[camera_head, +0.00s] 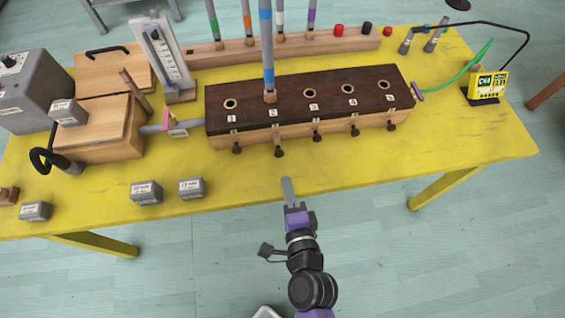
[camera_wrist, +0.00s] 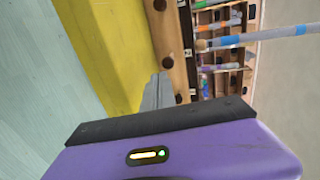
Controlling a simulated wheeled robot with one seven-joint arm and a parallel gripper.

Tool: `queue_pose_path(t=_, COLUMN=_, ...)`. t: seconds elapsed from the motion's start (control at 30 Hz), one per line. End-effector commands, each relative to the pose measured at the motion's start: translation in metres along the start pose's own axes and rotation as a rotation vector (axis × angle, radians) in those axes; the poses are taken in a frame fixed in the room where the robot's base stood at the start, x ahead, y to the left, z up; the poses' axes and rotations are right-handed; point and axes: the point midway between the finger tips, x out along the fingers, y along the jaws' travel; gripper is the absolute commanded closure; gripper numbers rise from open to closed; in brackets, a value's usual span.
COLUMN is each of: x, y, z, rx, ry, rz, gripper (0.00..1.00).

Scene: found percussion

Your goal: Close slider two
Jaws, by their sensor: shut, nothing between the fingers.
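A long wooden box (camera_head: 310,122) with a dark top lies on the yellow table, with several numbered holes along the top. Slider knobs stick out of its front. The knob of slider two (camera_head: 278,152) is the dark one below the label 2, and it stands out from the front face. A pole with blue bands (camera_head: 267,50) stands at hole two. My gripper (camera_head: 287,181) is shut and empty, over the table's front part, just in front of knob two and apart from it. In the wrist view, its grey fingers (camera_wrist: 158,90) point toward the row of knobs.
Knob one (camera_head: 237,149) and knob three (camera_head: 317,142) flank slider two. Small grey blocks (camera_head: 192,188) lie to the left, near the table's front edge. A yellow meter (camera_head: 488,86) stands at the right. The front right of the table is clear.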

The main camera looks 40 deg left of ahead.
Motion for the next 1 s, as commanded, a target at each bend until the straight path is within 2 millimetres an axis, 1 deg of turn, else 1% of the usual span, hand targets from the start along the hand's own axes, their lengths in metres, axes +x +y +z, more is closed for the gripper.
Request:
queue_pose_path(t=0.03, x=0.01, y=-0.002, z=0.0, rx=-0.001, ry=-0.002, rz=-0.001, gripper=1.0)
queue_pose_path(t=0.1, x=0.022, y=-0.002, z=0.0, rx=0.0, ry=-0.001, rz=-0.001, gripper=1.0)
queue_pose_path(t=0.3, x=0.047, y=-0.01, z=0.0, rx=-0.001, ry=-0.001, rz=0.0, gripper=1.0)
queue_pose_path(t=0.4, x=0.054, y=-0.011, z=0.001, rx=-0.001, ry=-0.001, rz=0.001, gripper=1.0)
queue_pose_path(t=0.57, x=0.059, y=-0.012, z=0.0, rx=0.0, ry=0.0, rz=0.0, gripper=1.0)
queue_pose_path(t=0.87, x=0.059, y=-0.012, z=0.0, rx=0.0, ry=0.001, rz=0.0, gripper=1.0)
queue_pose_path(t=1.0, x=0.064, y=-0.014, z=-0.001, rx=0.0, ry=0.001, rz=-0.001, gripper=1.0)
